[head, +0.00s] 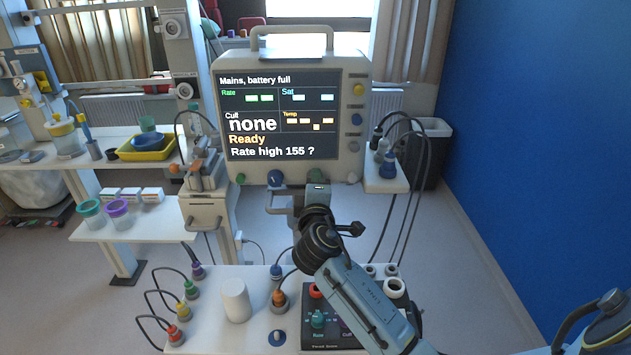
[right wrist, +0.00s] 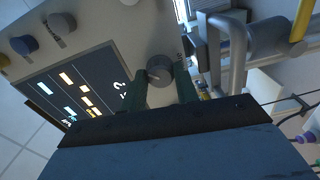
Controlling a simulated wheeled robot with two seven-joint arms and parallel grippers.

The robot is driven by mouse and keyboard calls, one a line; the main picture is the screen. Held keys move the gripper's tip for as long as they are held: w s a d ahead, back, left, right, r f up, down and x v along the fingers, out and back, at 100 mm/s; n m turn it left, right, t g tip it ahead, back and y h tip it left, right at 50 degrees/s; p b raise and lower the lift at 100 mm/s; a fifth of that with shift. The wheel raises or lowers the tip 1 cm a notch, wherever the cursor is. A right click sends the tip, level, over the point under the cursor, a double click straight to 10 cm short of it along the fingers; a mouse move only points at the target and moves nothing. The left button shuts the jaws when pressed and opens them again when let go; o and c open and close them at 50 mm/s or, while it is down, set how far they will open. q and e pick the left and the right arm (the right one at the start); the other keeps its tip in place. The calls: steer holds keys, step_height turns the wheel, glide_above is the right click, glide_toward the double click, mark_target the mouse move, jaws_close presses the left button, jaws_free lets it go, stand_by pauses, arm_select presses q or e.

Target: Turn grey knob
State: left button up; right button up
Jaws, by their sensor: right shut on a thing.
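The monitor (head: 342,165) stands behind the trolley, with its lit screen reading "Ready" and "Rate high 155 ?". Knobs run along its right side and bottom edge. My right gripper (head: 317,186) is at the bottom edge, below the "?" end of the text. In the right wrist view its two dark green fingers are shut on a grey knob (right wrist: 160,69), one on each side. The knob's round face with a pale mark shows between the fingertips. In the head view the gripper hides this knob. My left gripper is not in view.
A blue knob (head: 275,178) and a green knob (head: 240,178) are left of my gripper. Another grey knob (right wrist: 62,22) shows in the right wrist view. A white trolley top (head: 245,335) with coloured plugs lies below my arm. A blue wall (head: 540,130) bounds the right.

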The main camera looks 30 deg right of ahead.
stand_by(0.4)
steer(key=o, duration=1)
steer(key=shift+b+v, duration=1.4)
steer(key=shift+v, duration=5.3)
